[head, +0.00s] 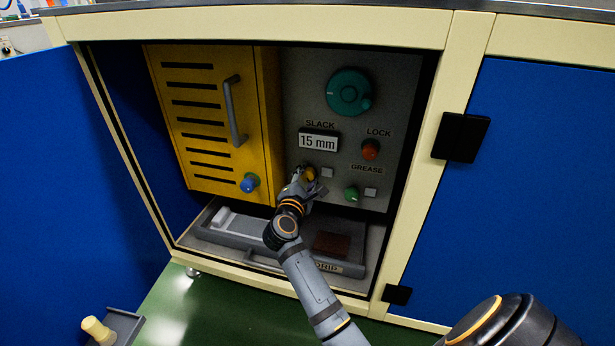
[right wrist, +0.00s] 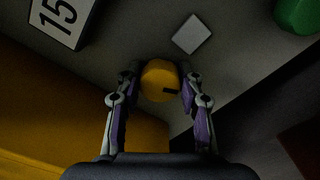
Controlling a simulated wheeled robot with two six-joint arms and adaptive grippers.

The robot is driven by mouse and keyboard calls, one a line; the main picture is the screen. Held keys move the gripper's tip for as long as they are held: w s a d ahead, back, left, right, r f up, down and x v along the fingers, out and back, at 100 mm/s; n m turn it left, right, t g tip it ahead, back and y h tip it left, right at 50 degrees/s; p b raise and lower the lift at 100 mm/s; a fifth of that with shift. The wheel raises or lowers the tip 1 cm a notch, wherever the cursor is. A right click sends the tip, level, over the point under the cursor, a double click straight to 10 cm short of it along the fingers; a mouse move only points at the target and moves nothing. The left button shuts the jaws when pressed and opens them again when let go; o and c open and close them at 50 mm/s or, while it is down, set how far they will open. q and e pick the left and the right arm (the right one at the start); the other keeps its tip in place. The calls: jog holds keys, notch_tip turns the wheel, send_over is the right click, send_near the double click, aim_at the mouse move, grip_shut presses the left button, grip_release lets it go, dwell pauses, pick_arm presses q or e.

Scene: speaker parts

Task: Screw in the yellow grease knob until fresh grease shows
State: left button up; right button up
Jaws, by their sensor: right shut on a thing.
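The yellow grease knob (head: 310,173) sits on the grey panel, left of the GREASE label, partly hidden by my gripper in the head view. My right gripper (head: 304,179) reaches it from below and is shut on it. In the right wrist view the knob (right wrist: 158,82) lies between the two fingertips of my right gripper (right wrist: 160,84). A black mark on the knob points right in that view. A pale square (head: 327,172) is beside the knob; it also shows in the right wrist view (right wrist: 192,34) and looks plain grey-white. My left gripper is not in view.
The panel carries a green dial (head: 349,91), a "15 mm" display (head: 319,142), a red LOCK knob (head: 371,149) and a green knob (head: 351,193). A yellow louvred cover (head: 205,110) with a handle stands left. A drip tray (head: 240,238) lies below. Blue doors flank the opening.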

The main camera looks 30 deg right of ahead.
jog(key=o, duration=1.2)
